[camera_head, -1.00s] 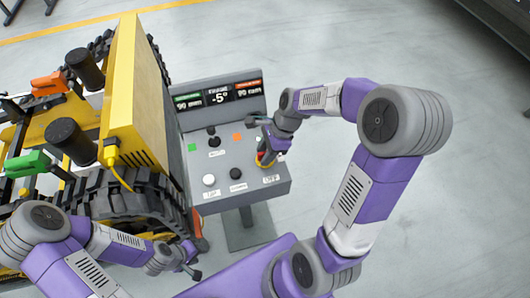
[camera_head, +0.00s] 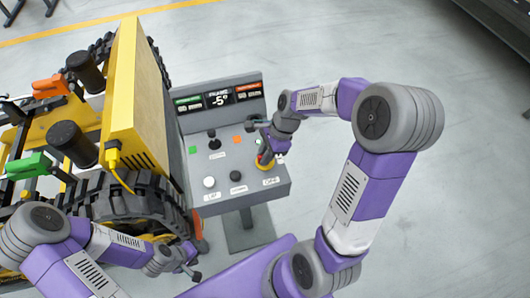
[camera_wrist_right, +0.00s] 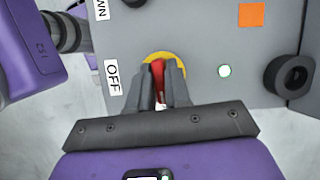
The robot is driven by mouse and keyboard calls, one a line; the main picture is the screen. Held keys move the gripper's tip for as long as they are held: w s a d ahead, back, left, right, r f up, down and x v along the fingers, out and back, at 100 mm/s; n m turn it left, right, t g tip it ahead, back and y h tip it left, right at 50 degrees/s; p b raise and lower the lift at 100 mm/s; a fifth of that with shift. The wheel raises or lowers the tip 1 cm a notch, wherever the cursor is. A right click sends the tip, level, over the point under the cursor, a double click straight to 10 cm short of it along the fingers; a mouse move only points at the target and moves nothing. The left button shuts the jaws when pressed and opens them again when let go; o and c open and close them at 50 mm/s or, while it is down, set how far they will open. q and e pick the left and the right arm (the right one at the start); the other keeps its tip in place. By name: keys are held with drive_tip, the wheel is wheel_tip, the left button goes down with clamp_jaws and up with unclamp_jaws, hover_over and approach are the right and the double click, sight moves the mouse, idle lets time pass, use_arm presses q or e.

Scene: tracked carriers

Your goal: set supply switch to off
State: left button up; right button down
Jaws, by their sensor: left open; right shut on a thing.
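The supply switch, a red handle (camera_wrist_right: 158,70) on a round yellow base (camera_wrist_right: 178,58), sits on the grey control console (camera_head: 235,198). In the head view its yellow and red show (camera_head: 264,164) at the console's right side, partly hidden by my right gripper (camera_head: 262,154). In the right wrist view my right gripper (camera_wrist_right: 160,82) is shut on the red handle, which points roughly along the fingers. A white "OFF" label (camera_wrist_right: 113,77) lies left of the switch. My left gripper (camera_head: 192,268) is open and empty, low in front of the console and apart from it.
The console carries a black joystick (camera_head: 213,142), a white button (camera_head: 209,181), a black button (camera_head: 235,176) and a display (camera_head: 219,99) reading "-5°". A yellow tracked carrier (camera_head: 130,95) stands close on the left.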

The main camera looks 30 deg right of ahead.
drive_tip(key=n+p, duration=0.1)
drive_tip(key=n, duration=0.1)
drive_tip(key=n+g+p, duration=0.1)
drive_tip(key=n+p, duration=0.1)
drive_tip(key=shift+r+g, duration=0.15)
drive_tip(key=shift+g, duration=0.15)
drive_tip(key=n+g+p, duration=0.1)
drive_tip(key=n, duration=0.1)
drive_tip(key=n+p, duration=0.1)
drive_tip(key=n, duration=0.1)
drive_tip(key=shift+n+g+h+p, duration=0.3)
drive_tip(key=shift+g+h+p, duration=0.1)
drive_tip(key=n+g+h+p, duration=0.1)
drive_tip(key=n, duration=0.3)
drive_tip(key=shift+n+p, duration=0.3)
drive_tip(key=shift+n+h+p, duration=0.4)
drive_tip(key=shift+n+h, duration=0.4)
drive_tip(key=shift+n, duration=1.1)
drive_tip(key=c, duration=1.2)
unclamp_jaws()
drive_tip(key=shift+o, duration=0.2)
